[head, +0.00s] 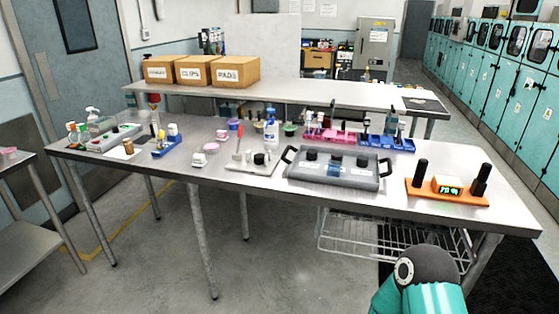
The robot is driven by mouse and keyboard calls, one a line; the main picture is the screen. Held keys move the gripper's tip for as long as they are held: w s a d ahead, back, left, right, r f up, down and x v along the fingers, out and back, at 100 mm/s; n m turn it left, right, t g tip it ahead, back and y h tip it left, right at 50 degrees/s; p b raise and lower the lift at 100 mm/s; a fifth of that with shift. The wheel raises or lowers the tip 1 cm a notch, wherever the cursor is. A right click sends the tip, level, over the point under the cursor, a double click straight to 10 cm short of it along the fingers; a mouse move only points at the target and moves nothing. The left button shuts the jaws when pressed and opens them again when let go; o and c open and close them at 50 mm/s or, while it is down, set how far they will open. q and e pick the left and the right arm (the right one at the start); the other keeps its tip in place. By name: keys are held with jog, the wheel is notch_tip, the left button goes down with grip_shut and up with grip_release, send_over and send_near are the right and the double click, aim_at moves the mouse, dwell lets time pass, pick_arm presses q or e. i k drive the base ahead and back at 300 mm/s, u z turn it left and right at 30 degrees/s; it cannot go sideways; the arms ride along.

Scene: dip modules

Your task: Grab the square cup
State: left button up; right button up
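Several small vessels stand on the steel table (130,169), all too small for me to tell which is the square cup. A small white item (199,160) sits near the table's front edge, left of the middle. A pinkish cup-like item (211,148) is just behind it, and another pink and white one (222,135) is farther back. A purple vessel (234,124) and a green bowl (290,129) stand toward the back. Neither of my grippers is in view; only a teal and dark link of my arm shows at the bottom right, in front of the table.
A grey tray with black handles (335,180) and an orange stand (446,198) occupy the table's right half. A white bottle (271,130) stands near the middle back. A blue rack (385,143) is behind the tray. Boxes (235,72) stand on another table behind.

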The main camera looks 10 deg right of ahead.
aim_at(334, 170)
jog(key=u, duration=0.05)
jog(key=i, duration=0.95)
jog(key=z, duration=0.3)
